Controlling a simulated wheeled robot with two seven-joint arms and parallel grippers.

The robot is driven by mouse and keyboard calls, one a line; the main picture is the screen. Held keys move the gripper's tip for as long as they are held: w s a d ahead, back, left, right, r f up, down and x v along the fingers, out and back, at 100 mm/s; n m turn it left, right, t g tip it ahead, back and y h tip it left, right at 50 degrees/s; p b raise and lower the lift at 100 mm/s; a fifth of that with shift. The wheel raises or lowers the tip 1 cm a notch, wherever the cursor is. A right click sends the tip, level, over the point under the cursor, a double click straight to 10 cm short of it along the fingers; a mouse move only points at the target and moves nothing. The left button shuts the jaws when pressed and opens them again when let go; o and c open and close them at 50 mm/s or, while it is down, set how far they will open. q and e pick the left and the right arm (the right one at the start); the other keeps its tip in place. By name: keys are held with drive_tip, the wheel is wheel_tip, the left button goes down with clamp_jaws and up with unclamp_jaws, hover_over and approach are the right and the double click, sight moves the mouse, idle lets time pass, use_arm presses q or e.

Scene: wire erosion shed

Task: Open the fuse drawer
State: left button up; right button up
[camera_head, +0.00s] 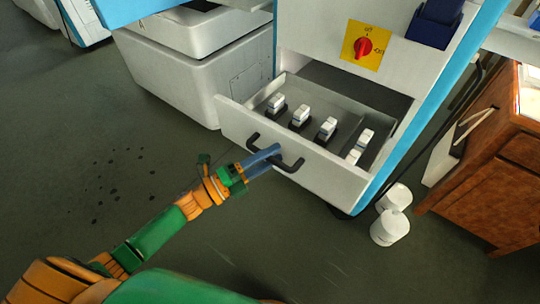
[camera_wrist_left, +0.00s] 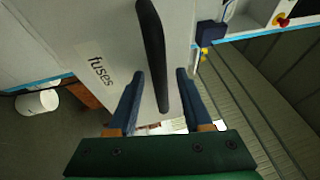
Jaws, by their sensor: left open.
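The fuse drawer (camera_head: 318,172) is pulled out of the grey cabinet in the head view, showing its inside. Several white fuses (camera_head: 327,128) on dark bases stand in it. Its front carries a black bar handle (camera_head: 291,165). In the left wrist view the drawer front (camera_wrist_left: 108,35) bears the word "fuses", and the handle (camera_wrist_left: 153,50) runs lengthwise between the fingers. My left gripper (camera_head: 272,155) is open, its blue fingers at the handle, one to each side of the bar; the wrist view shows the gripper (camera_wrist_left: 159,74) with gaps beside the bar. My right gripper is not seen.
A red rotary switch on a yellow plate (camera_head: 363,43) sits above the drawer. White rolls (camera_head: 390,228) lie on the floor right of the cabinet, near a brown wooden cabinet (camera_head: 490,185). A white machine (camera_head: 205,75) stands to the left. The floor (camera_head: 300,250) in front is clear.

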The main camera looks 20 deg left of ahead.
use_arm(q)
drive_tip(key=v, duration=0.7)
drive_tip(key=shift+b, duration=0.4)
drive_tip(key=s+a+f+n+g+y, duration=0.1)
drive_tip(key=a+f+n+y, duration=0.3)
drive_tip(key=f, duration=0.4)
drive_tip(key=s+a+f+n+g+y, duration=0.15)
drive_tip(key=f+n+y, duration=0.25)
drive_tip(key=f+n, duration=0.4)
drive_tip(key=s+a+f+n+g+y, duration=0.1)
drive_tip(key=s+a+f+n+y, duration=0.2)
drive_tip(key=f, duration=0.6)
drive_tip(key=s+d+f+n+g+y, duration=0.1)
drive_tip(key=s+d+f+n+g, duration=0.15)
drive_tip(key=s+f, duration=0.4)
drive_tip(key=s+d+f+n+g+y, duration=0.15)
drive_tip(key=s+f+n+g, duration=0.25)
drive_tip(key=s, duration=0.6)
drive_tip(key=s+d+f+n+g, duration=0.3)
drive_tip(key=s+f+n+g, duration=0.15)
drive_tip(key=s, duration=0.35)
wheel_tip(320, 180, up, 14)
drive_tip(key=w+a+m+p, duration=0.1)
drive_tip(key=p, duration=1.3)
drive_tip(key=shift+t, duration=0.45)
